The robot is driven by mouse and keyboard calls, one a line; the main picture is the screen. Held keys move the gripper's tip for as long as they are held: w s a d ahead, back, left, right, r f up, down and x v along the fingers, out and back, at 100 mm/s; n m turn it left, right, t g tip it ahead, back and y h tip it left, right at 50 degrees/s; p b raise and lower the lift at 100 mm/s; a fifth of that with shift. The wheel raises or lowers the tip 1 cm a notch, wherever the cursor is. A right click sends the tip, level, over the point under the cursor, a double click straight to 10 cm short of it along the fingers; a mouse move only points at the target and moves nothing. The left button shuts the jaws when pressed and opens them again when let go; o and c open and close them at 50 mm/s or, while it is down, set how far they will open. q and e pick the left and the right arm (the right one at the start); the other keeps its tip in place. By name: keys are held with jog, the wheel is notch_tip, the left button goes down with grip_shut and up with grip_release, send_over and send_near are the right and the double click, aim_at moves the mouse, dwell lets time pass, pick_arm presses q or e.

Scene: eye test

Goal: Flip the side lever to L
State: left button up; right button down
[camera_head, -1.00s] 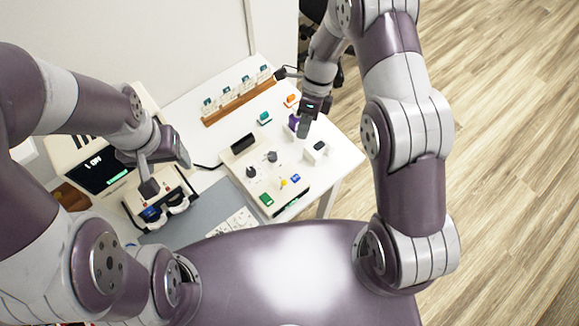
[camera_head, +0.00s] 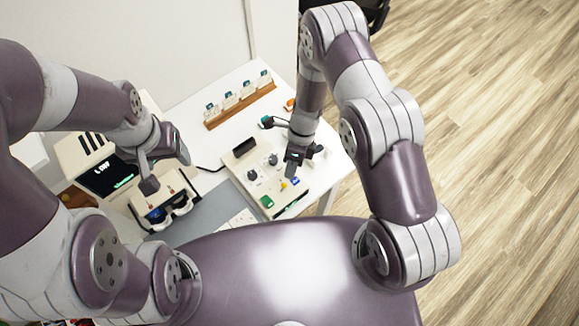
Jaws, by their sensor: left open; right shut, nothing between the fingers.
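A cream control panel (camera_head: 266,182) lies on the white table, with two dark knobs, a green button (camera_head: 267,201), a small yellow piece (camera_head: 283,186) and a blue piece (camera_head: 295,181). I cannot tell which part is the side lever. My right gripper (camera_head: 291,171) is shut and empty, pointing down over the panel's right part near the yellow and blue pieces; contact is unclear. My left gripper (camera_head: 149,186) is open above the eye-test device (camera_head: 140,205), which has two dark eyepieces. Its tilted dark screen (camera_head: 105,178) shows small white text and a green mark.
A brown wooden rack (camera_head: 240,106) with several white cards stands at the back of the white table (camera_head: 190,113). An orange block (camera_head: 290,104) lies near the far right edge. A grey mat (camera_head: 205,213) lies between device and panel. My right forearm hides the table's right part.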

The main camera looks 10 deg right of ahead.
jog(key=shift+s+a+r, duration=0.1)
jog(key=shift+s+a, duration=0.2)
jog(key=shift+s, duration=0.25)
